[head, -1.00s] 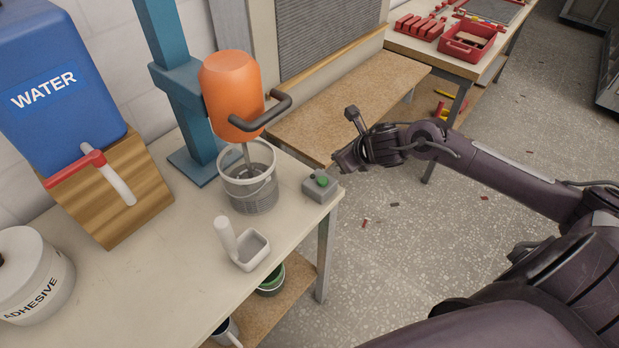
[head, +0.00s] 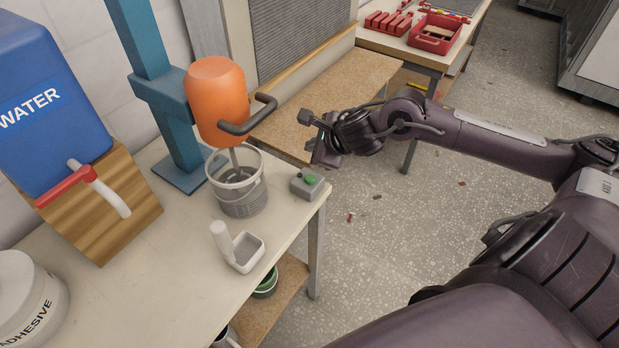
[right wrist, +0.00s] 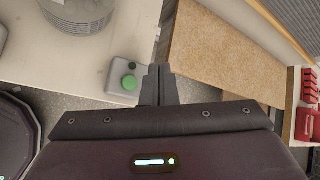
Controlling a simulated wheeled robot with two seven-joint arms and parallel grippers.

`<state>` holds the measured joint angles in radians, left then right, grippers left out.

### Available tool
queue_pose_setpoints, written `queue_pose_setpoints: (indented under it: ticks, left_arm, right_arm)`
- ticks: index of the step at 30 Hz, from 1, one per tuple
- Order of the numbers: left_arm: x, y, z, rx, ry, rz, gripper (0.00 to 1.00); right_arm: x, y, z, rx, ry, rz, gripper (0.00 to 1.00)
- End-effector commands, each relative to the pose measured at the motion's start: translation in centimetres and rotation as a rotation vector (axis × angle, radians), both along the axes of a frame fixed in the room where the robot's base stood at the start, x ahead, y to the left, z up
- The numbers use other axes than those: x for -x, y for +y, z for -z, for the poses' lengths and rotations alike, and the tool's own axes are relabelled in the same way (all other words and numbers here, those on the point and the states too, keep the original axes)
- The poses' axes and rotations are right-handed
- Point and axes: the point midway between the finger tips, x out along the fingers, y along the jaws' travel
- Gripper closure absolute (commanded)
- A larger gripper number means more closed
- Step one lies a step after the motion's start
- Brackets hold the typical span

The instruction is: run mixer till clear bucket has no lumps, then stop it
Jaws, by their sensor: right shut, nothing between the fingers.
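The orange mixer (head: 216,100) hangs on a teal stand (head: 170,100), its shaft reaching down into the clear bucket (head: 240,200). The bucket holds grey material; I cannot tell whether it has lumps or whether the shaft is turning. A grey switch box (head: 304,192) with a green button (head: 310,180) sits at the table's right corner. It also shows in the right wrist view, green button (right wrist: 130,82) left of the fingers. My right gripper (head: 318,155) is shut and empty, just beyond and right of the box, apart from it. My left gripper is not in view.
A white scoop (head: 243,252) lies in front of the bucket. A blue water container (head: 45,100) on a wooden block and an adhesive tub (head: 25,300) stand left. A lower wooden bench (head: 340,85) lies behind my right gripper. Open floor is to the right.

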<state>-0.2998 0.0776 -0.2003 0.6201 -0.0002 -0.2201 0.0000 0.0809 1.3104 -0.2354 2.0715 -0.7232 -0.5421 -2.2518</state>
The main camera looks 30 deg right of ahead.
Motion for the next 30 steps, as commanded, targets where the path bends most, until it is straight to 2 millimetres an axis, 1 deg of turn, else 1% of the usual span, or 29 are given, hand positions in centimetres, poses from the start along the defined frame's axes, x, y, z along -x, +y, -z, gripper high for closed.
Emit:
queue_pose_setpoints:
  ticks: [1,5,12,15,20,30]
  left_arm:
    - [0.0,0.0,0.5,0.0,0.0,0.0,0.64]
    - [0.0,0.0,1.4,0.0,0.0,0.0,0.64]
    - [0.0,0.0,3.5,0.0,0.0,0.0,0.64]
    - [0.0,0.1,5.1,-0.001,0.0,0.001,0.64]
    - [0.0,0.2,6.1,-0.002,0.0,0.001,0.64]
    - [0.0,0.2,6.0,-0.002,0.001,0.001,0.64]
  right_arm:
    - [0.0,0.0,0.8,-0.001,0.002,0.001,1.0]
    - [0.0,0.0,2.3,-0.003,0.001,0.002,1.0]
    - [0.0,0.0,6.0,-0.002,0.002,0.002,1.0]
    - [0.0,-0.1,7.3,0.002,-0.002,0.0,1.0]
    - [0.0,0.0,8.0,0.0,-0.001,0.0,1.0]
    - [0.0,0.0,7.9,0.0,-0.001,0.001,1.0]
